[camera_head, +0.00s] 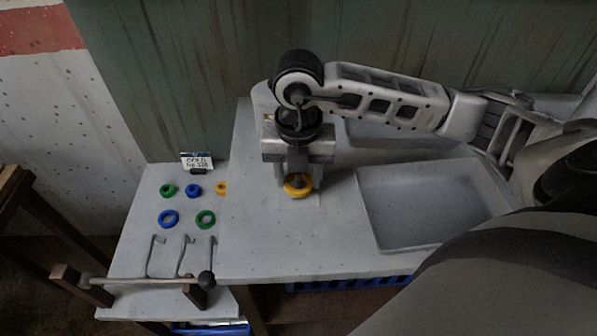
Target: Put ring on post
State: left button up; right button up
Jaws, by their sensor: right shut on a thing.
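My right gripper (298,176) points down over the grey table and is shut on a yellow ring (299,188). The ring is close to the table surface; I cannot tell if it touches it. The gripper hides part of the ring, and no post can be made out under it. On the lower shelf at the left lie a small orange ring (221,188), a green ring (168,190), a blue ring (193,189), a larger blue ring (168,218) and a larger green ring (206,218). My left gripper is not in view.
A rail (145,282) with bent wire hooks and a dark end knob (206,279) stands at the front left. A small written card (197,161) stands behind the rings. A shallow grey basin (432,205) is right of the gripper. The table between gripper and front edge is clear.

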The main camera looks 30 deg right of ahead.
dwell(0.3)
dwell(0.6)
jog(key=shift+b, duration=0.3)
jog(key=shift+f, duration=0.35)
jog(key=shift+f+b, duration=0.15)
jog(key=shift+b, duration=0.25)
jog(key=shift+f, duration=0.2)
jog(key=o, duration=0.7)
